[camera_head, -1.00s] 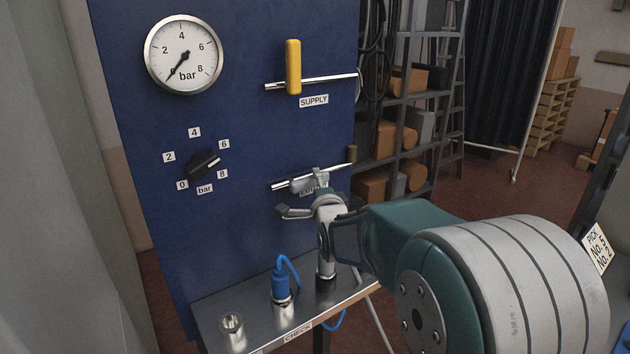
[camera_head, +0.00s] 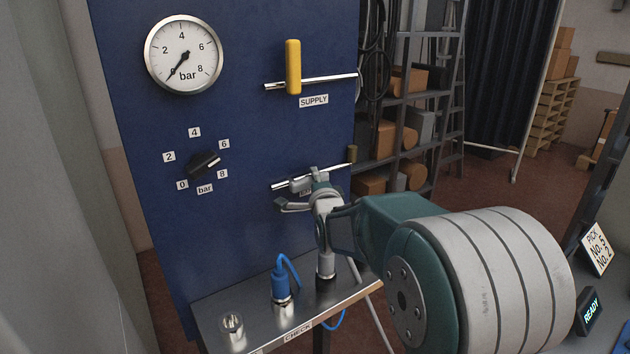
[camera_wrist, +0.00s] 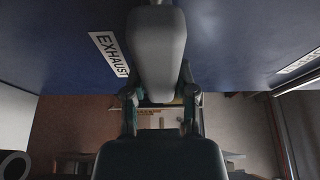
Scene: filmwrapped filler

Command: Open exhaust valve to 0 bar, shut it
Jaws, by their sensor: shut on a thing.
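The grey exhaust valve handle (camera_wrist: 157,50) fills the top middle of the wrist view, between my fingers. In the head view my gripper (camera_head: 308,194) is at the lower pipe (camera_head: 337,173), shut on the handle. My gripper hides most of the valve there, so I cannot tell the handle's exact angle to the pipe. The EXHAUST label (camera_wrist: 109,54) is beside the handle in the wrist view. The pressure gauge (camera_head: 184,55) has its needle pointing down-left, at about 0 bar.
The yellow supply handle (camera_head: 293,67) stands upright across the upper pipe. A black regulator knob (camera_head: 204,163) is at left. A blue plug with a hose (camera_head: 281,283) stands on the metal shelf (camera_head: 255,310) below. A READY display (camera_head: 590,310) is at the lower right.

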